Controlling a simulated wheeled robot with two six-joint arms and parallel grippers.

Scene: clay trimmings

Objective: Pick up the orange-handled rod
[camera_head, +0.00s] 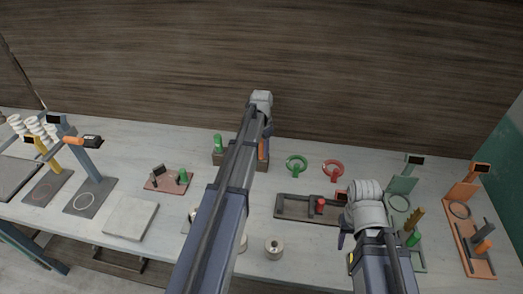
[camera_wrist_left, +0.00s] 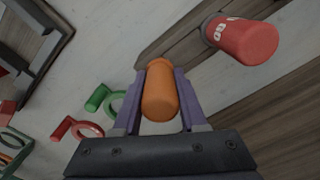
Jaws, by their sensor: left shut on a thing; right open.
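The orange-handled rod shows its orange handle (camera_wrist_left: 159,92) between the two purple-grey fingers of my left gripper (camera_wrist_left: 158,108) in the left wrist view. The fingers are closed against the handle's sides. In the head view the handle (camera_head: 262,149) shows beside my left gripper (camera_head: 266,133), at the right end of a brown rack (camera_head: 232,161). The rod's lower part is hidden, so I cannot tell whether it is still seated in the rack. My right gripper (camera_head: 344,232) is open at the right, above the table's front part.
A red handle (camera_wrist_left: 244,40) stands close beside the orange one; a green handle (camera_head: 218,143) is at the rack's left end. Green (camera_head: 297,166) and red (camera_head: 333,170) rings lie right of the rack. A dark tray (camera_head: 291,209) lies in front of them. My left arm hides the table's middle.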

